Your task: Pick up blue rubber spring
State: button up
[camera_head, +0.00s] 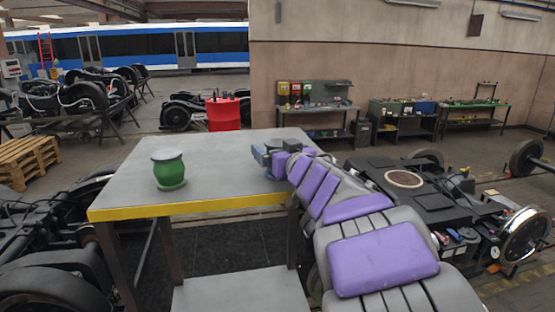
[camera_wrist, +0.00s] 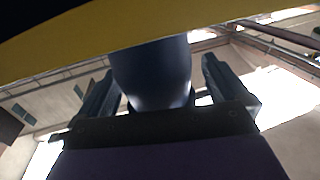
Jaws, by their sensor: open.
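The blue rubber spring (camera_wrist: 152,75) is a dark blue rounded body in the wrist view, just below a yellow band. My gripper (camera_wrist: 158,64) is open, with one dark finger on each side of it. Gaps show beside the spring, though I cannot tell whether either finger touches it. In the head view my gripper (camera_head: 272,157) is at the right side of the grey table (camera_head: 225,165). Blue-grey parts show there, but I cannot clearly separate spring from fingers. A green rubber spring (camera_head: 169,172) with a grey top stands upright at the table's left.
The table has a yellow front edge (camera_head: 190,207), and its middle is clear. Dark bogies stand left and right of it, the right one (camera_head: 425,190) beside my arm. A red drum (camera_head: 223,113) stands behind the table. Workbenches (camera_head: 318,108) line the back wall.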

jog(key=shift+d, duration=0.1)
jog(key=c, duration=1.3)
jog(key=shift+r, duration=0.1)
